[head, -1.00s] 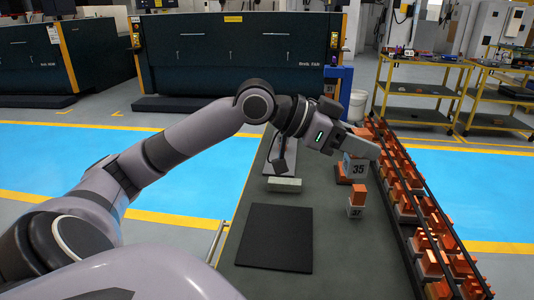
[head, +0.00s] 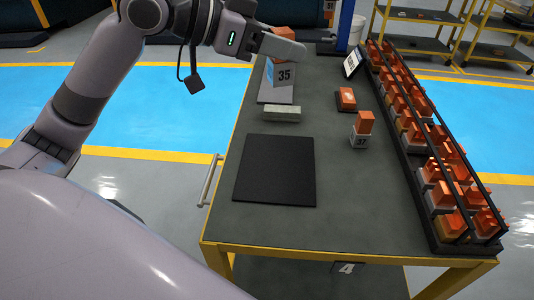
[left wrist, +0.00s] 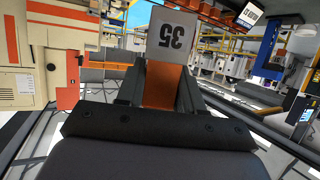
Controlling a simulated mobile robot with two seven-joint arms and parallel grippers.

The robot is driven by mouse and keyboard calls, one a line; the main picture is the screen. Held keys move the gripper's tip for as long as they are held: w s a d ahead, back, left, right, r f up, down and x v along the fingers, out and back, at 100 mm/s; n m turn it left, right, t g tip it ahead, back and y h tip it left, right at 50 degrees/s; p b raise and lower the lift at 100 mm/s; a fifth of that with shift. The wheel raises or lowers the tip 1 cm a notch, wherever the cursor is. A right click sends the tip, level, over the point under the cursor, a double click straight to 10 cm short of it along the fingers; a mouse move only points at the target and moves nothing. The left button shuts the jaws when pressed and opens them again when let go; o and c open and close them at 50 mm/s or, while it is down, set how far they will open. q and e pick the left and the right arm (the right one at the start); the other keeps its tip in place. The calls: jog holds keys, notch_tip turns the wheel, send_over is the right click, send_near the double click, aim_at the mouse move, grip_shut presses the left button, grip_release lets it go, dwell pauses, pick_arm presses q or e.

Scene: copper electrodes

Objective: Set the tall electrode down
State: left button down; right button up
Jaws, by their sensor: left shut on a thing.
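The tall electrode is an orange copper block (left wrist: 160,86) on a pale base marked 35 (head: 284,75). My left gripper (head: 283,47) is shut on the copper and covers part of it in the head view. In the left wrist view the copper sits between both fingers, with the marked base (left wrist: 172,42) beyond them. In the head view the electrode appears in front of a grey plate (head: 276,95) at the table's back left; I cannot tell whether it touches anything. My right gripper is in neither view.
A black mat (head: 275,170) lies on the table (head: 345,205), with a pale bar (head: 281,114) behind it. An electrode marked 37 (head: 360,139) and a low orange block (head: 346,98) stand to the right. A rack (head: 425,180) of several electrodes lines the right edge.

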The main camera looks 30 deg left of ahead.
pick_arm(q)
jog(key=shift+f+b, duration=1.8)
jog(key=shift+f, duration=7.8)
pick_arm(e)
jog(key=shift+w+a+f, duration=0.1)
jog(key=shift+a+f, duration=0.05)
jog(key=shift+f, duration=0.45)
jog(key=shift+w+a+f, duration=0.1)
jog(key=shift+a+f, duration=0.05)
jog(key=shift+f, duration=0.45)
pick_arm(q)
jog(key=shift+f, duration=0.1)
jog(key=shift+f, duration=0.15)
jog(key=c, duration=0.7)
grip_release()
